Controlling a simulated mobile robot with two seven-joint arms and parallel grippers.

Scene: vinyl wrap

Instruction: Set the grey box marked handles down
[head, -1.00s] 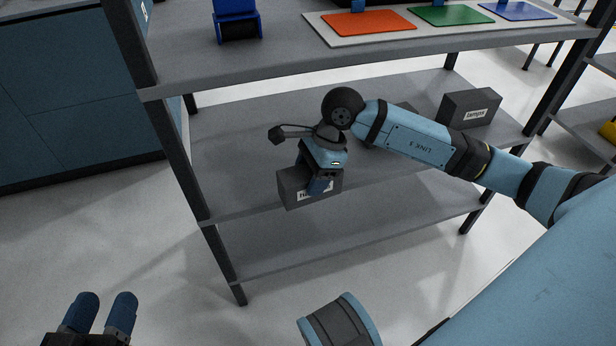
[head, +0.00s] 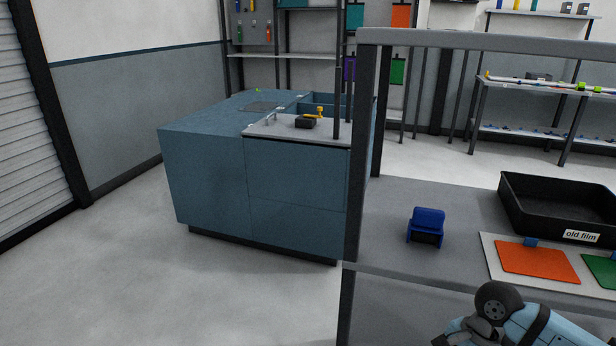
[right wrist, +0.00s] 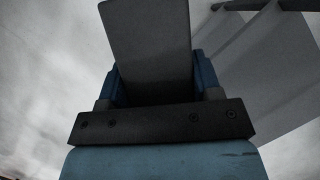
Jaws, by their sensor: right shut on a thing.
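In the right wrist view, my right gripper (right wrist: 158,82) is shut on a dark grey box (right wrist: 148,38), with a blue finger on either side of it. The box's label does not show in this view. In the head view only my right wrist and part of the arm show, at the bottom right edge in front of the shelf rack (head: 400,205); the gripper and box are below the frame. My left gripper is out of view.
The rack's upper shelf holds a blue holder (head: 427,222), a black tray (head: 512,208) marked "old film", and orange (head: 537,262) and green mats. A blue-grey cabinet (head: 250,190) stands behind at the left. The floor (head: 120,270) at the left is clear.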

